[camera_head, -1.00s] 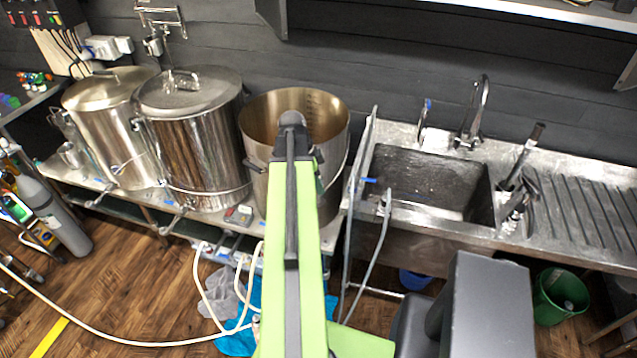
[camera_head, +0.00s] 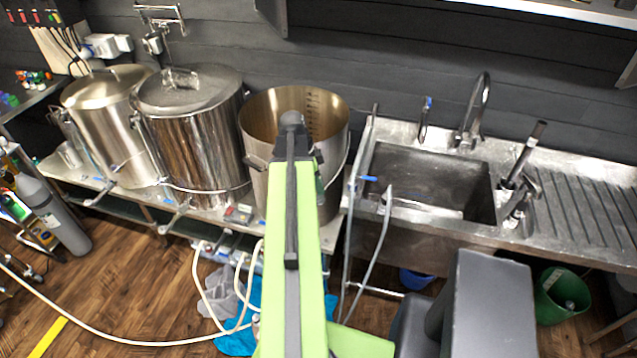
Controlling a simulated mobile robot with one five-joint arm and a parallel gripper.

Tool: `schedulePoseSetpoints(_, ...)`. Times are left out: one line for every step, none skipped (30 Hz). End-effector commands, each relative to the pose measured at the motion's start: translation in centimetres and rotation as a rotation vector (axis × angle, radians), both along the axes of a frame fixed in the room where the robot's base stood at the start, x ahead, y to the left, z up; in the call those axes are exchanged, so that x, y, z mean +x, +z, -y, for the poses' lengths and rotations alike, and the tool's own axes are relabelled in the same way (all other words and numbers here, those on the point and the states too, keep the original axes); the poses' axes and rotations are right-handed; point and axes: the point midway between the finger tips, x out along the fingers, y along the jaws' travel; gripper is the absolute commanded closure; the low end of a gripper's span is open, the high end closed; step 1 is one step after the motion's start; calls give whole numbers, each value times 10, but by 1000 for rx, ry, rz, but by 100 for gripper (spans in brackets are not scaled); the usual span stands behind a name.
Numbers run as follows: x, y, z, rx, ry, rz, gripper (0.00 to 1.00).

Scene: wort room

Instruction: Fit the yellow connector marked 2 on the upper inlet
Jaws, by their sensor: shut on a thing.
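My green arm (camera_head: 306,255) reaches up the middle of the picture toward the open steel pot. Its dark rounded joint (camera_head: 291,120) overlaps the pot's front. My gripper does not show; the arm seems to hide it. I cannot make out a yellow connector marked 2. I cannot identify the upper inlet either. Three large steel vessels stand in a row on the bench: a lidded one at left (camera_head: 108,125), a lidded one in the middle (camera_head: 193,140), and the open pot (camera_head: 270,105) at right.
A steel sink (camera_head: 415,178) with a tap (camera_head: 474,115) is right of the pot. Grey hoses (camera_head: 372,265) hang at its left edge. A white hose (camera_head: 130,342) crosses the wooden floor. A grey gas cylinder (camera_head: 55,215) stands at left, a green bucket (camera_head: 547,305) at right.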

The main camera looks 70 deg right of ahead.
Motion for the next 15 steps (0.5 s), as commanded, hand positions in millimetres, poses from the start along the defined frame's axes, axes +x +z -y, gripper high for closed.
schedulePoseSetpoints(0, -2, 0, 0, 0, 0, 100)
schedulePoseSetpoints(0, -3, 0, 0, 0, 0, 100)
schedulePoseSetpoints(0, -3, 0, 0, 0, 0, 100)
schedulePoseSetpoints(0, -4, 0, 0, 0, 0, 100)
schedulePoseSetpoints(0, -5, 0, 0, 0, 0, 100)
schedulePoseSetpoints(0, -5, 0, 0, 0, 0, 100)
schedulePoseSetpoints(0, -6, 0, 0, 0, 0, 100)
schedulePoseSetpoints(0, -7, 0, 0, 0, 0, 100)
schedulePoseSetpoints(0, -7, 0, 0, 0, 0, 100)
schedulePoseSetpoints(0, -8, 0, 0, 0, 0, 100)
schedulePoseSetpoints(0, -9, 0, 0, 0, 0, 100)
schedulePoseSetpoints(0, -9, 0, 0, 0, 0, 100)
schedulePoseSetpoints(0, -10, 0, 0, 0, 0, 100)
schedulePoseSetpoints(0, -11, 0, 0, 0, 0, 100)
schedulePoseSetpoints(0, -11, 0, 0, 0, 0, 100)
